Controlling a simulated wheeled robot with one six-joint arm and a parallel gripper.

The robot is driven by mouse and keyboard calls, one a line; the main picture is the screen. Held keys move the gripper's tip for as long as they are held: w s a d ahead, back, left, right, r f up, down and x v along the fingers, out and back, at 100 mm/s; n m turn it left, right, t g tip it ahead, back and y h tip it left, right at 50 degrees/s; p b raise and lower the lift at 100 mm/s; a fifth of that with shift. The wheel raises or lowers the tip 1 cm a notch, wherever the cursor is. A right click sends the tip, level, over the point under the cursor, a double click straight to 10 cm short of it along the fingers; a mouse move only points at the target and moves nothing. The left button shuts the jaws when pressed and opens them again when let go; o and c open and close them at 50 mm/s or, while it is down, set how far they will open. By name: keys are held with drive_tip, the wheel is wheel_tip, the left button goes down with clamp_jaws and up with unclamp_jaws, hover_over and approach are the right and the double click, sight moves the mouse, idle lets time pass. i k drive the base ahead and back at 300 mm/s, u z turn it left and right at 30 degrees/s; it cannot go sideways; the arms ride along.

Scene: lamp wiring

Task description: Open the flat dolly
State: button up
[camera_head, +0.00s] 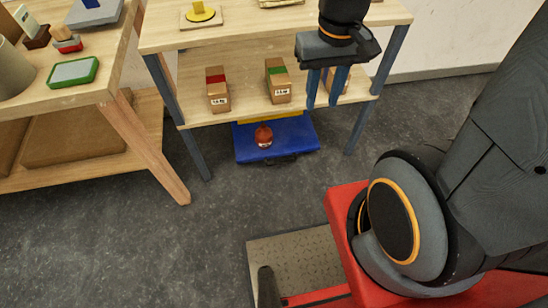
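A flat blue platform (299,134), which looks like the flat dolly, lies low under the middle table's lower shelf. A dark handle (281,160) shows at its front edge and a yellow strip (287,115) at its back. A small red-brown object (264,136) sits on it. The back part is hidden under the shelf. My gripper (323,104) points down in front of the right side of the shelf, above and to the right of the platform. Its two blue fingers are apart with nothing visible between them. It does not appear to touch the platform.
The lower shelf (200,117) holds a red-marked box (217,90), a green-marked box (278,81) and another box partly behind my fingers. Grey table legs (363,120) flank the platform. A wooden bench (130,130) stands left. The grey floor (190,240) in front is clear.

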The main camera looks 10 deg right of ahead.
sight(293, 135)
drive_tip(key=z, duration=0.5)
drive_tip(key=k, duration=1.2)
drive_tip(key=z, duration=0.5)
drive_tip(key=i, duration=0.65)
drive_tip(key=u, duration=0.45)
